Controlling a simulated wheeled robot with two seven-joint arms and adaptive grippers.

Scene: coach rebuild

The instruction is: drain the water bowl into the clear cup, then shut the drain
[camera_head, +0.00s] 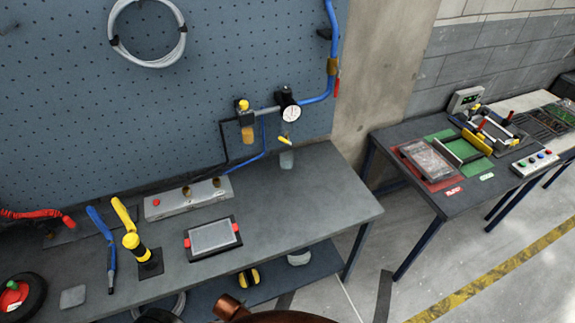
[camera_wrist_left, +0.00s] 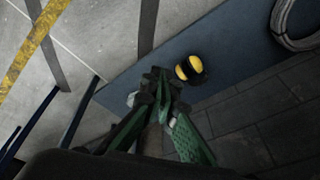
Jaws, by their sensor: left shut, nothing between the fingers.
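A small air unit hangs on the pegboard above the bench. An amber bowl (camera_head: 247,133) hangs under its yellow knob. To its right, below the round gauge (camera_head: 289,110), is a yellow drain lever (camera_head: 284,140). A clear cup (camera_head: 286,160) is just under the lever; I cannot tell whether it holds water. The water level and the drain's state are too small to tell. My left gripper (camera_wrist_left: 158,78) is shut and empty in the left wrist view, above the lower shelf, away from the bowl and cup. My right gripper is not in view.
The bench (camera_head: 300,205) carries a tablet (camera_head: 212,237), a grey box (camera_head: 188,199) and a yellow-black tool (camera_head: 140,252). Yellow-black earmuffs (camera_wrist_left: 189,69) lie on the lower shelf. A second table (camera_head: 400,180) stands right. The bench's right end is clear.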

